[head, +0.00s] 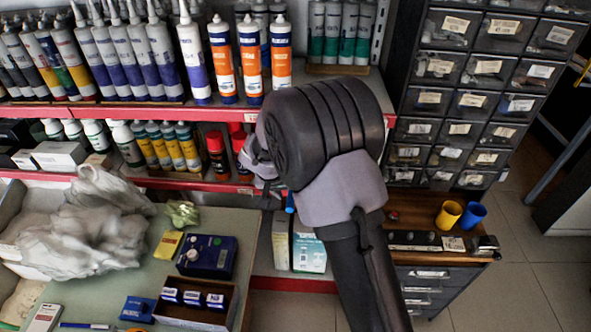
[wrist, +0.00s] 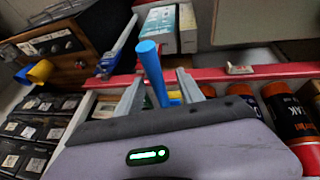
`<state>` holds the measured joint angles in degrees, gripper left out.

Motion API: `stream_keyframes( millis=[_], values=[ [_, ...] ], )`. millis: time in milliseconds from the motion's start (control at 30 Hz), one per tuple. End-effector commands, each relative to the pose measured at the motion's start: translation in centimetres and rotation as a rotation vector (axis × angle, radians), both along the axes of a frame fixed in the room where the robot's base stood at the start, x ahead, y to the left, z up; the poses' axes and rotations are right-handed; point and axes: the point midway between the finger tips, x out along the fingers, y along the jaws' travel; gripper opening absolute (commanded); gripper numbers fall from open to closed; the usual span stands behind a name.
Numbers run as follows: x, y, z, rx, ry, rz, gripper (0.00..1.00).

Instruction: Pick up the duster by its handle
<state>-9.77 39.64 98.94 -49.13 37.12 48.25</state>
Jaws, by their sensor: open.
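The duster shows as a blue rod-like handle (wrist: 152,75) in the wrist view, rising between my gripper's two grey fingers. My gripper (wrist: 160,88) is open, with one finger on each side of the handle in the picture. I cannot tell whether either finger touches it. Below the handle, a little more blue shows between the fingers; the rest of the duster is hidden by my gripper. In the head view a small blue tip (head: 290,203) shows just under my wrist, beside my gripper (head: 269,190), at the red-edged shelf. My arm hides most of that spot.
Red-edged shelves (head: 205,186) carry several cartridges and bottles close to my gripper. White boxes (head: 308,252) stand below it. A drawer cabinet (head: 470,90) and yellow (head: 448,215) and blue (head: 471,217) cups are at right. A cluttered bench (head: 150,290) is at lower left.

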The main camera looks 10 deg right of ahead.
Motion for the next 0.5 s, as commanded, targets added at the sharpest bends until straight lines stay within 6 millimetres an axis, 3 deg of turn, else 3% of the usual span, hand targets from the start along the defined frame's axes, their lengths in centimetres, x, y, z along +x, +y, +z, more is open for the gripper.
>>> stream_keyframes(
  millis=[300,500],
  values=[
    [1.4,-1.8,-4.7,0.000,0.002,-0.002,0.45],
    [1.5,-1.9,-4.5,0.000,0.000,-0.001,0.45]
  ],
)
